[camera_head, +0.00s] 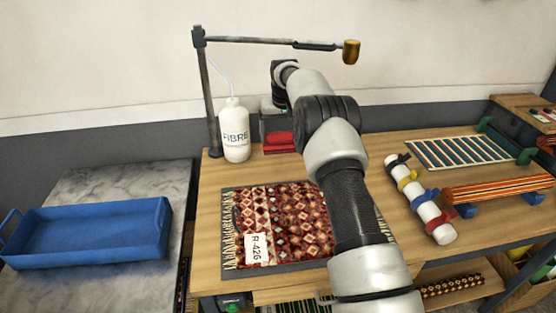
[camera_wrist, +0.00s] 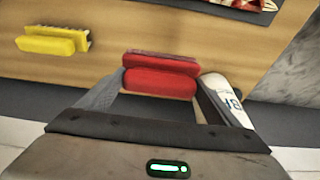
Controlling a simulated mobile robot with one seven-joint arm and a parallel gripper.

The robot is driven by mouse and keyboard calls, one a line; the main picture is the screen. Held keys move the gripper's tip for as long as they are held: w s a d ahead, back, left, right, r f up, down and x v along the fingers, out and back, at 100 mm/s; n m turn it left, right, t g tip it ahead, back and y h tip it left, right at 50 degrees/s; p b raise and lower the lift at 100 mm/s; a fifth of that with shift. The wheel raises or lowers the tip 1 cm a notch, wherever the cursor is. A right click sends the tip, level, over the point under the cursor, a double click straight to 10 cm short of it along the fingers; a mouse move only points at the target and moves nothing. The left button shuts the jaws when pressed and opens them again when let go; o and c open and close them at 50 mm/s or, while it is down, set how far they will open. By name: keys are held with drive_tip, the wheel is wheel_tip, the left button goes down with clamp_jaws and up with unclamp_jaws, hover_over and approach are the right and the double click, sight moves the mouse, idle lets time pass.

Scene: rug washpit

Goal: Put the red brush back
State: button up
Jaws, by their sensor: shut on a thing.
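The red brush (camera_wrist: 160,72) is between the two fingers of my gripper (camera_wrist: 160,83) in the wrist view, with a finger against each end. My gripper is shut on it. In the head view the red brush (camera_head: 279,140) shows at the back of the wooden table, just right of the white FIBRE bottle, with my arm reaching over to it. I cannot tell whether it touches the table. A yellow brush (camera_wrist: 52,45) lies on the wood to the left in the wrist view. My arm hides that spot in the head view.
The FIBRE bottle (camera_head: 235,131) stands close beside my gripper, under a post with a swing arm (camera_head: 270,41). A patterned rug (camera_head: 276,215) on a dark mat lies in front. A banded white roll (camera_head: 419,200) is at right, and a blue tray (camera_head: 90,232) is at left.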

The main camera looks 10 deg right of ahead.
sight(281, 151)
drive_tip(key=shift+f, duration=3.55)
drive_tip(key=shift+f, duration=0.2)
drive_tip(key=o, duration=1)
